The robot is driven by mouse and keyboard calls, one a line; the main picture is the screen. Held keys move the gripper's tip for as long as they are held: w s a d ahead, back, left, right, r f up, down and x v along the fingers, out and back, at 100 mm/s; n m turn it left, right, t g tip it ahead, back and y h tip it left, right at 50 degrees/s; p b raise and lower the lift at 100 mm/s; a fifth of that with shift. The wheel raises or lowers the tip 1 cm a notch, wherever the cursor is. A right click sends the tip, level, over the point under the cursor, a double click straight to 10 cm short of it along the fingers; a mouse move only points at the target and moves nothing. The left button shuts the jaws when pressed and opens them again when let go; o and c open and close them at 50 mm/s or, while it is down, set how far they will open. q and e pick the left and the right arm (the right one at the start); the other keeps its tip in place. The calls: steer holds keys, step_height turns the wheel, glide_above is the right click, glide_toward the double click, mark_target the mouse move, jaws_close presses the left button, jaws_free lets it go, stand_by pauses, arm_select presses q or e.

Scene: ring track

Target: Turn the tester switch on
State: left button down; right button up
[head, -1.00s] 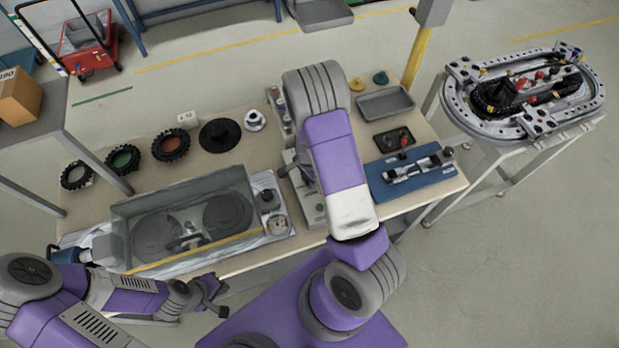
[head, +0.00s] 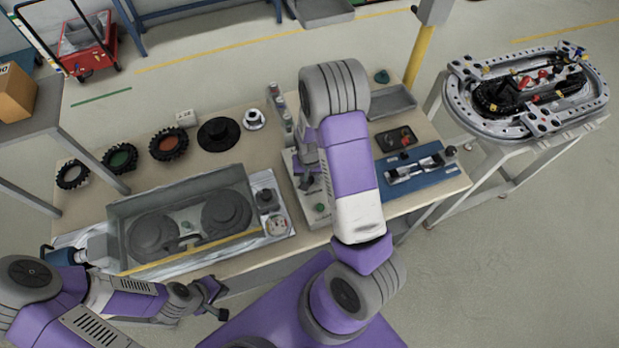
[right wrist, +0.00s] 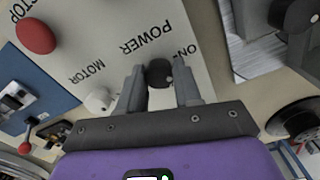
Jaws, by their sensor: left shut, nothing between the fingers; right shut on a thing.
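The tester's pale control panel (right wrist: 150,20) carries the words POWER, ON, MOTOR and STOP, upside down in the right wrist view. A dark round switch knob (right wrist: 159,71) below POWER sits between the fingers of my right gripper (right wrist: 160,85), which is shut on it. Which way the knob points is hard to tell. In the head view the panel (head: 318,209) is partly covered by my right arm, and the knob cannot be made out. My left gripper (head: 215,299) is shut and empty, in front of the table's near edge, away from the panel.
A blue fixture (head: 432,188) lies to the right.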

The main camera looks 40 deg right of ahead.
mark_target(309, 179)
steer(key=n+b, duration=0.1)
steer(key=n, duration=0.4)
stand_by(0.6)
steer(key=o, duration=1)
steer(key=shift+o, duration=0.2)
steer(key=shift+r, duration=0.1)
step_height(309, 179, up, 8)
steer(key=shift+f, duration=0.25)
